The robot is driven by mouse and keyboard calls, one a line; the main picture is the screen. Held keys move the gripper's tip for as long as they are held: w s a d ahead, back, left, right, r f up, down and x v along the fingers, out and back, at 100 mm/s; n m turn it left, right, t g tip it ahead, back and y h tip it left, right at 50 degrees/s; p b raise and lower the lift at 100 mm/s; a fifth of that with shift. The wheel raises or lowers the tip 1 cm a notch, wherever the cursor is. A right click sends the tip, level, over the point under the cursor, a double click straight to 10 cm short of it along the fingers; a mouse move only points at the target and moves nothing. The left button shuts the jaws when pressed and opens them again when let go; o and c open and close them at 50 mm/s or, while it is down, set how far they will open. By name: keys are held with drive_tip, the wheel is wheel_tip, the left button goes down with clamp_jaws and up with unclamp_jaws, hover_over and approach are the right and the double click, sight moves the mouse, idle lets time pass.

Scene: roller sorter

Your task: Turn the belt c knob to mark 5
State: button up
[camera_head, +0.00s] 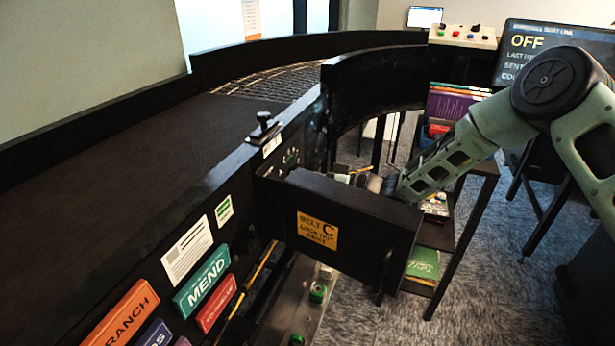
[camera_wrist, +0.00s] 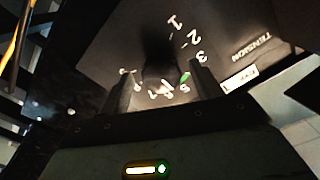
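The belt C knob's dial (camera_head: 291,157) is on the dark conveyor side, behind the open panel door with the yellow "BELT C" label (camera_head: 317,230). My gripper (camera_head: 365,180) is behind that door, partly hidden by it. In the wrist view the dial face (camera_wrist: 215,45) shows white digits 1, 2 and 3 and the word TENSION; the lower digits are hard to read. A dark shape, likely the knob (camera_wrist: 160,62), lies between my gripper's two fingers (camera_wrist: 163,85), which stand apart. A green mark (camera_wrist: 185,77) shows near the right finger. Contact with the knob cannot be told.
The open door (camera_head: 375,215) juts out from the conveyor beside my gripper. A dark shelf with books (camera_head: 455,103) stands to the right. A control box with coloured buttons (camera_head: 462,36) is at the back. The screen (camera_head: 550,45) reads OFF.

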drive_tip(key=b+v, duration=0.3)
drive_tip(key=v, duration=1.4)
drive_tip(key=shift+d, duration=0.2)
